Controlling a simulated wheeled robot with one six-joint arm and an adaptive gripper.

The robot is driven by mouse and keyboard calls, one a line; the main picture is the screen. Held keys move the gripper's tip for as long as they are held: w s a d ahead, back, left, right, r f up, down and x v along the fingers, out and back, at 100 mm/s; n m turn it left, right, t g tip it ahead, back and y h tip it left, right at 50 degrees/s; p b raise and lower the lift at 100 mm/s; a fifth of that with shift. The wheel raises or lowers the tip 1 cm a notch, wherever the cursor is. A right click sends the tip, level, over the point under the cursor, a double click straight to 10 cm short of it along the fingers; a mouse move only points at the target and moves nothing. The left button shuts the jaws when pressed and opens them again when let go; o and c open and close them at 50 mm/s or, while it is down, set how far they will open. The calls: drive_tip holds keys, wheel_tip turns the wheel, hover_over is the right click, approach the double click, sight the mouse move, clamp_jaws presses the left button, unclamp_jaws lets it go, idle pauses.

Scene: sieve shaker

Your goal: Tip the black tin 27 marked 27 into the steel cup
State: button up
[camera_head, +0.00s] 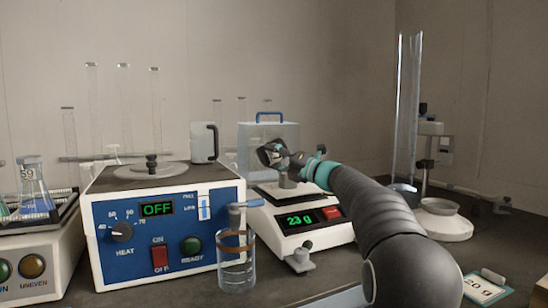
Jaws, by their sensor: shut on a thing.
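My gripper (283,160) is over the balance, shut on a small dark tin (268,152). The tin is tilted and its marking cannot be read at this size. A small grey steel cup (287,182) stands on the balance pan, just below the gripper and tin. The fingers and arm partly cover this spot, so I cannot tell whether anything is falling from the tin. The inside of the cup is hidden.
The balance (306,240) reads 23 g. A clear case (268,140) stands behind. A card (484,287) marked 20 g lies at right, near a tall glass tube (406,110).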

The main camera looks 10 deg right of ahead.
drive_tip(key=shift+n, duration=0.3)
drive_tip(key=n, duration=0.1)
drive_tip(key=n+g+h, duration=0.1)
drive_tip(key=n+g, duration=0.1)
drive_tip(key=n, duration=0.1)
drive_tip(key=shift+d+f+h, duration=0.2)
drive_tip(key=shift+f+h, duration=0.05)
drive_tip(key=shift+h, duration=0.15)
drive_tip(key=n, duration=0.1)
drive_tip(key=n+h, duration=0.1)
drive_tip(key=d+n+g+h, duration=0.1)
drive_tip(key=shift+w+n, duration=0.25)
drive_tip(key=shift+n, duration=0.05)
drive_tip(key=n+h, duration=0.1)
drive_tip(key=d+n+h, duration=0.1)
drive_tip(key=shift+w+d+r+n+h, duration=0.2)
drive_tip(key=shift+n+h, duration=0.1)
